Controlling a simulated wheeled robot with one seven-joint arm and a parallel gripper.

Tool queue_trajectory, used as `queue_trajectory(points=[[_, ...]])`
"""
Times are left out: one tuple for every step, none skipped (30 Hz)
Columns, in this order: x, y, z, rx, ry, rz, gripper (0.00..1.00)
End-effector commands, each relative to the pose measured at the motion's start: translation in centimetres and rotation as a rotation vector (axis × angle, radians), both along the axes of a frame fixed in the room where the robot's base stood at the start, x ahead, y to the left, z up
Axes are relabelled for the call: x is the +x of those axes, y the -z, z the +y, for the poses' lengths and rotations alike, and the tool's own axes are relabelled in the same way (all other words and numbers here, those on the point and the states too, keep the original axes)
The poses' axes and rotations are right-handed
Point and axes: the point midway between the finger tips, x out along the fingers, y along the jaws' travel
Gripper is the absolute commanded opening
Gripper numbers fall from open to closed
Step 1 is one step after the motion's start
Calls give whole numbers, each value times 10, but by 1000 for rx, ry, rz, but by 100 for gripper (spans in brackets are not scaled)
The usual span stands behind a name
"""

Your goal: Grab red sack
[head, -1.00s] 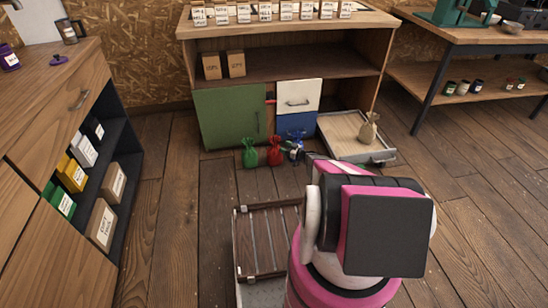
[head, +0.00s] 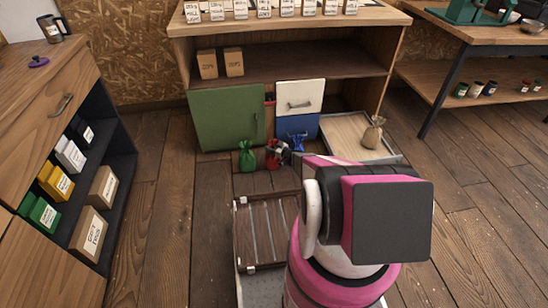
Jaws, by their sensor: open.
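The red sack (head: 271,160) stands on the floor in front of the cabinet, between a green sack (head: 247,157) on its left and a blue sack (head: 297,143) on its right. My gripper (head: 281,152) is open at the red sack's upper right side and covers part of it. The view is too small to tell whether the fingers touch the sack or stand around its neck. My arm reaches in from the lower right.
The cabinet has a green door (head: 227,118), a white drawer (head: 300,94) and a blue drawer (head: 305,124). An open tray-like drawer (head: 345,130) holds a beige sack (head: 373,132). A slatted wooden platform (head: 267,232) lies left of my arm.

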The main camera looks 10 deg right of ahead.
Motion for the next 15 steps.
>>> queue_trajectory(points=[[-2, 0, 3, 0, 1, 0, 67], [-2, 0, 3, 0, 1, 0, 67], [-2, 0, 3, 0, 2, 0, 67], [-2, 0, 3, 0, 2, 0, 67], [-1, 0, 3, 0, 2, 0, 67], [-1, 0, 3, 0, 2, 0, 67], [-1, 0, 3, 0, 2, 0, 67], [-1, 0, 3, 0, 2, 0, 64], [-1, 0, 2, 0, 2, 0, 51], [-1, 0, 2, 0, 2, 0, 41], [-1, 0, 2, 0, 2, 0, 31], [-1, 0, 2, 0, 2, 0, 18], [-1, 0, 2, 0, 2, 0, 8], [-1, 0, 2, 0, 2, 0, 0], [-1, 0, 2, 0, 1, 0, 0]])
